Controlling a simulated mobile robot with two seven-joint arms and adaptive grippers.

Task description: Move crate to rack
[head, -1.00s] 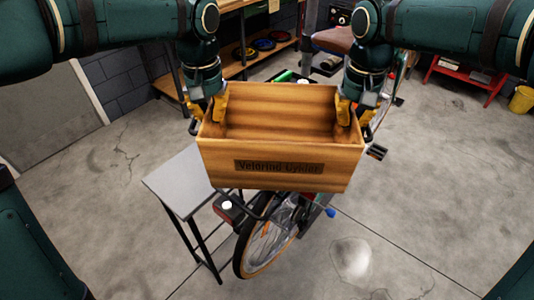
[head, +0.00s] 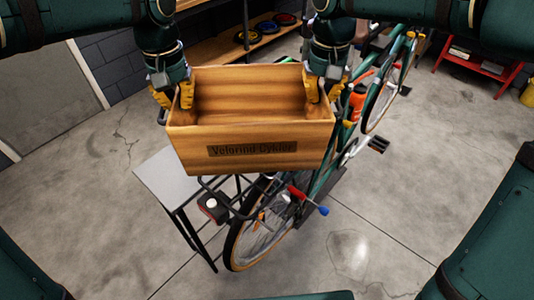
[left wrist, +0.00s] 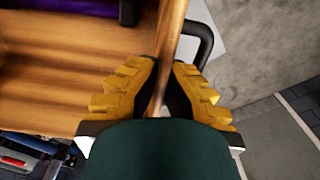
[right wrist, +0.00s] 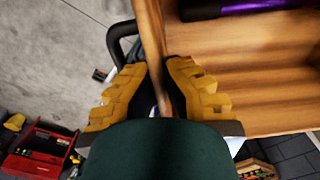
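The wooden crate (head: 250,135), with a dark name label on its front, is held up over the rear of the green bike (head: 325,170). My right gripper (head: 324,92) is shut on the right end wall, seen in the right wrist view (right wrist: 150,35). The black rear rack (head: 238,214) shows below the crate, apart from it in the picture; the crate hides part of it.
A small grey table (head: 165,180) with dark legs stands left of the rear wheel (head: 262,235). A wooden shelf (head: 225,45) is behind. A red stand (head: 484,68) is at the back right. Bare concrete floor lies on both sides.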

